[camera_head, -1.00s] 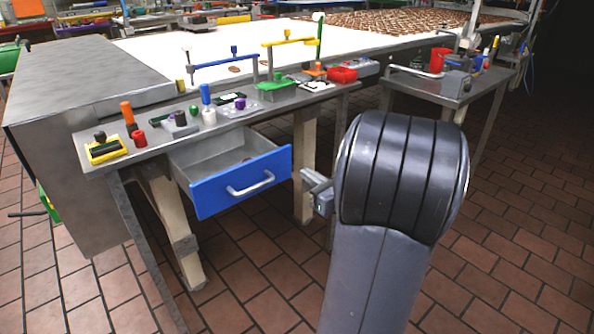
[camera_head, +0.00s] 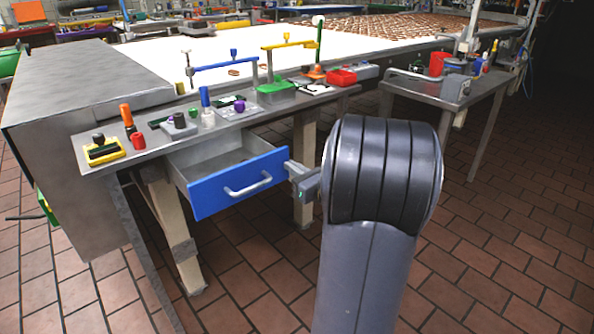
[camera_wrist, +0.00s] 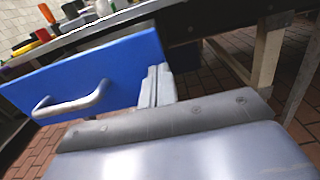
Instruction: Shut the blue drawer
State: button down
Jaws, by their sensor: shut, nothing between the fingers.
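The blue drawer (camera_head: 212,194) is pulled out from under the narrow side table, with its grey inside showing. Its light grey bar handle (camera_head: 248,185) is on the blue front. My gripper (camera_head: 291,168) is shut and empty, at the right end of the drawer front. In the wrist view, my shut fingers (camera_wrist: 155,82) point at the right part of the blue front (camera_wrist: 110,68), right of the handle (camera_wrist: 72,103). The fingertips look very close to the front or touching it; I cannot tell which.
The table top (camera_head: 165,145) above the drawer holds several small tools, stamps and coloured clamps. A table leg (camera_head: 304,150) stands behind my gripper. A second small table (camera_head: 425,88) is at the right. The tiled floor in front is clear.

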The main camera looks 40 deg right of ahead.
aim_at(257, 143)
jog(key=w, duration=1)
jog(key=w+b, duration=0.1)
jog(key=w, duration=0.4)
jog(key=shift+w+a, duration=0.3)
jog(key=shift+w, duration=0.4)
jog(key=shift+r, duration=0.2)
jog(key=shift+w, duration=0.1)
